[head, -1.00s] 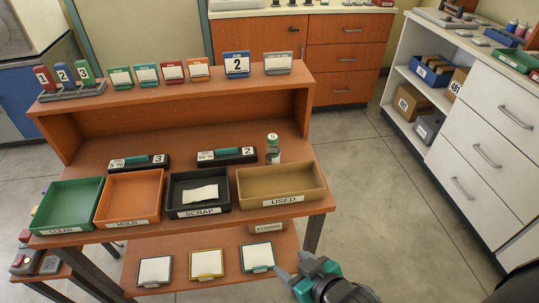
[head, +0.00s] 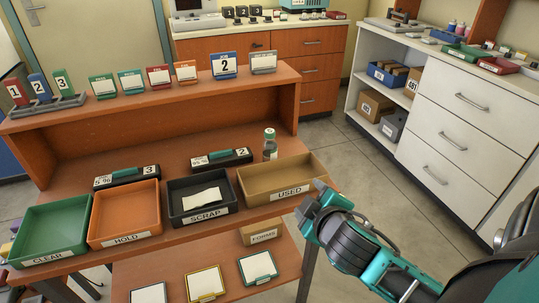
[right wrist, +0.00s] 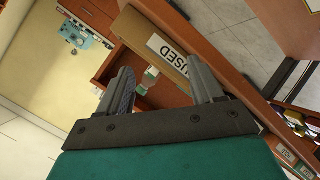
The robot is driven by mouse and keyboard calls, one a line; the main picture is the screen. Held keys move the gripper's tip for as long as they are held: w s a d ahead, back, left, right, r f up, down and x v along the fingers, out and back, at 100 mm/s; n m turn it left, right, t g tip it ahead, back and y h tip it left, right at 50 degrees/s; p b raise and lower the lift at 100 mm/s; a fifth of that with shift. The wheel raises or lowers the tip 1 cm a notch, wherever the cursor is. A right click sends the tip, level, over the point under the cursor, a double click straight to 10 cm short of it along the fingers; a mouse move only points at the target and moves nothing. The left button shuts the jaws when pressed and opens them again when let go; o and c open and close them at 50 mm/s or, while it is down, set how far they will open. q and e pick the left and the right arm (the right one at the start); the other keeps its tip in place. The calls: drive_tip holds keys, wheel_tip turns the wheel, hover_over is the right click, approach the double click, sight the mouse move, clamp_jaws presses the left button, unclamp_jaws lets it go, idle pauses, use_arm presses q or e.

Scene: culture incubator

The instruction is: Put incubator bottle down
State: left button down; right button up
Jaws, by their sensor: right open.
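The incubator bottle (head: 270,145) is a small clear bottle with a green cap. It stands upright on the orange-brown desk behind the tan USED tray (head: 281,181), just right of the black block numbered 2. In the right wrist view the bottle (right wrist: 149,78) shows between the fingers, farther off beyond them. My right gripper (head: 309,198) is at the right front corner of the USED tray, apart from the bottle. In the right wrist view its two fingers (right wrist: 164,88) are spread with nothing held. My left gripper is not in view.
Green CLEAR (head: 30,256), orange HOLD (head: 124,238) and black SCRAP (head: 205,218) trays line the desk front. Two black blocks (head: 127,177) (head: 221,158) lie behind them. A raised shelf (head: 140,108) holds numbered cards. White drawers (head: 459,135) stand at the right; floor between is clear.

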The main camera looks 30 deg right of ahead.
drive_tip(key=w+r+n+t+y, duration=0.9)
drive_tip(key=r+n, duration=0.5)
drive_tip(key=n, duration=0.4)
drive_tip(key=w+d+f+n+g, duration=0.35)
drive_tip(key=d+n+g, duration=0.5)
drive_tip(key=n, duration=0.75)
drive_tip(key=g, duration=0.1)
hover_over(270, 150)
drive_tip(key=d, duration=0.3)
drive_tip(key=shift+f, duration=2)
drive_tip(key=shift+w+a+f+b, duration=0.25)
drive_tip(key=shift+w+a+f, duration=0.4)
drive_tip(key=shift+w+f, duration=0.2)
drive_tip(key=shift+w+a+f+b, duration=0.2)
drive_tip(key=shift+w+a+f, duration=0.5)
drive_tip(key=shift+f, duration=0.25)
drive_tip(key=shift+d, duration=0.1)
drive_tip(key=c, duration=1.2)
